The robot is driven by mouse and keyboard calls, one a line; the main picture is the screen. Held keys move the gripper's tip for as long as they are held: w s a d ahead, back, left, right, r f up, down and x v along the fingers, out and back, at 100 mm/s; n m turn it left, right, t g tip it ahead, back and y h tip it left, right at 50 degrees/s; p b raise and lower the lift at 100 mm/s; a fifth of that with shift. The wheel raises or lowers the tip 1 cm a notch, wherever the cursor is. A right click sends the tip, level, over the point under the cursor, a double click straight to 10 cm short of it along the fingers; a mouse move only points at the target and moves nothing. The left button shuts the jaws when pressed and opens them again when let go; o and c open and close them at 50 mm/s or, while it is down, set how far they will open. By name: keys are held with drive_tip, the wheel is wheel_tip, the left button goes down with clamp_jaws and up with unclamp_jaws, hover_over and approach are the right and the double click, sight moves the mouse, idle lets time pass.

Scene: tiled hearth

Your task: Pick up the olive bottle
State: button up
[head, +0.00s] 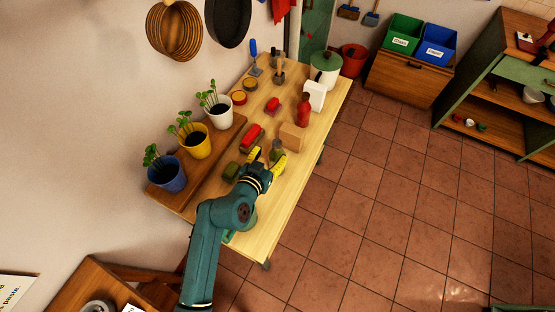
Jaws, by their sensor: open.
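The olive bottle (276,150) appears to be the small dark olive-green thing standing on the light wooden table, partly hidden by my gripper. My gripper (267,156) is low over the near half of the table, with its two yellow fingers spread apart. The olive bottle shows between and just beyond the fingertips. I cannot tell whether a finger touches it.
A wooden block (292,137) stands just beyond the bottle. A red toy-like thing (252,134) and an olive-green thing (231,170) lie to the left. A red bottle (303,110) and white canister (315,95) stand farther back. Potted plants line the wall side.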

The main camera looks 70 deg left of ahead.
sight(275, 146)
drive_tip(key=x, duration=0.6)
drive_tip(key=shift+w+a+r, duration=0.2)
drive_tip(key=shift+a+r, duration=0.05)
drive_tip(key=shift+r, duration=0.15)
clamp_jaws()
